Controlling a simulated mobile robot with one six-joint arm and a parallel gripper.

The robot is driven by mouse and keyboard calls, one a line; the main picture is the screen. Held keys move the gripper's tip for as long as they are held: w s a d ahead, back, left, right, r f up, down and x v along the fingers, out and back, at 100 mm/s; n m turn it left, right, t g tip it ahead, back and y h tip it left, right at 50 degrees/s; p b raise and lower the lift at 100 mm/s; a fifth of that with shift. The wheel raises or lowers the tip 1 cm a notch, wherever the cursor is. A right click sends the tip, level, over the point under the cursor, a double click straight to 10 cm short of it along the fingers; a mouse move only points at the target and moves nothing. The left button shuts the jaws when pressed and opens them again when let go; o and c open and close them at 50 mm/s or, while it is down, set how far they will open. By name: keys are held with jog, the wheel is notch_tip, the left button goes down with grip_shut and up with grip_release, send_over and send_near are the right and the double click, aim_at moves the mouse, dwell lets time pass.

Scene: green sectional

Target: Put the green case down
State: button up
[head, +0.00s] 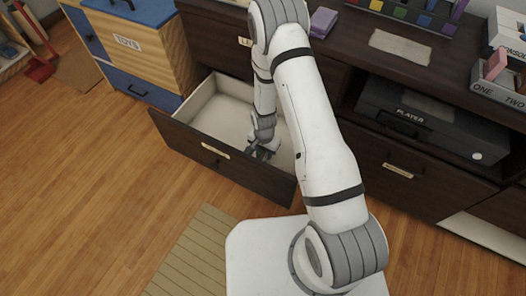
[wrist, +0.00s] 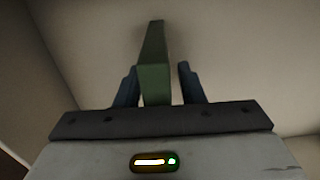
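The green case (wrist: 153,72) stands on edge, a narrow upright shape between the two dark fingers of my gripper (wrist: 160,88) in the wrist view. The left finger is close against it or touching. A gap shows between the case and the right finger, so my gripper is open around it. In the head view my gripper (head: 264,152) points down inside the open drawer (head: 222,160), near its right side. The case cannot be made out clearly in the head view. Pale drawer surfaces surround the case in the wrist view.
A dark cabinet (head: 400,180) with a black player (head: 425,115) stands at right. A blue and wooden toys chest (head: 135,45) is left of the drawer. A striped mat (head: 195,255) lies on the wooden floor in front. The drawer's left part looks empty.

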notch_tip(320, 180, up, 13)
jog(key=p, duration=0.4)
jog(key=shift+f, duration=0.15)
jog(key=s+d+r+n, duration=0.2)
jog(key=d+r, duration=0.1)
jog(key=r, duration=0.6)
jog(key=s+d+r+n, duration=0.1)
jog(key=s+d+r, duration=0.1)
jog(key=r, duration=0.8)
jog(key=s+d+r+n, duration=0.1)
jog(key=s+r, duration=0.3)
jog(key=s+d+r+n, duration=0.1)
jog(key=s+d+r, duration=0.1)
jog(key=s+r, duration=0.3)
jog(key=s+d+r+n+t, duration=0.1)
jog(key=s+r, duration=0.3)
jog(key=s, duration=0.1)
jog(key=shift+d+r+n, duration=0.2)
jog(key=shift+d+n, duration=0.1)
jog(key=shift+n, duration=0.1)
